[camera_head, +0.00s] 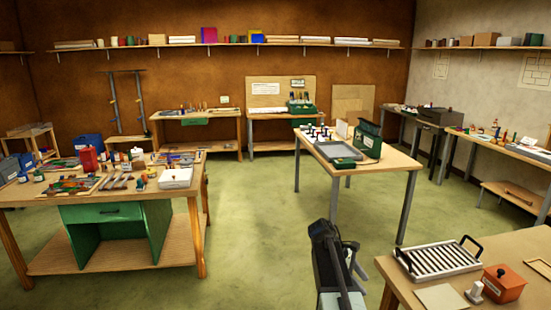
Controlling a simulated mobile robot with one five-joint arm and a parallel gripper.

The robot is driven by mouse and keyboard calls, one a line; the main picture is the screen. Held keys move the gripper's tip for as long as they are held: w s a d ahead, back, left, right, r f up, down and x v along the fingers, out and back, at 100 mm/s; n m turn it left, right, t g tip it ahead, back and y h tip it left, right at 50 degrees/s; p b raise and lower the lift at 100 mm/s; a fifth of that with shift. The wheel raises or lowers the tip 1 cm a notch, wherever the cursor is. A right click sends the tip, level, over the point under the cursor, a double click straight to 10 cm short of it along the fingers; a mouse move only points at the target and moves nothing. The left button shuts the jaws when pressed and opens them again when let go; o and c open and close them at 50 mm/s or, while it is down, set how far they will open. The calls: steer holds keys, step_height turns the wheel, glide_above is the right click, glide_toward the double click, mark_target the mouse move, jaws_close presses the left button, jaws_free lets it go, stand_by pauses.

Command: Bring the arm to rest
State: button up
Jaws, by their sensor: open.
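My gripper (341,240) shows at the bottom centre, dark and pointing up and away from me over the green floor. Its jaws are apart, with nothing visible between them. It is in the open aisle, left of the near right table (400,290) and apart from it. The lower part of my arm is cut off by the picture's bottom edge.
The near right table holds a slatted tray with black handles (437,261) and an orange-red box (502,283). A cluttered workbench (190,197) stands left. A centre table (395,163) stands ahead. Green floor (260,230) lies clear between them.

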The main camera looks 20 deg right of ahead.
steer(key=s+a+f+m+t+y, duration=0.1)
steer(key=a+f+m+y, duration=0.1)
steer(key=a, duration=0.8)
steer(key=s+a+f+m+t+y, duration=0.1)
steer(key=a+m, duration=0.3)
steer(key=a, duration=0.7)
steer(key=s+a+f+m+t+y+b, duration=0.1)
steer(key=s+a+f+m+y, duration=0.1)
steer(key=a, duration=0.9)
steer(key=shift+s+f+m+t+y, duration=0.4)
steer(key=shift+f+m+y, duration=0.55)
steer(key=shift+m, duration=0.15)
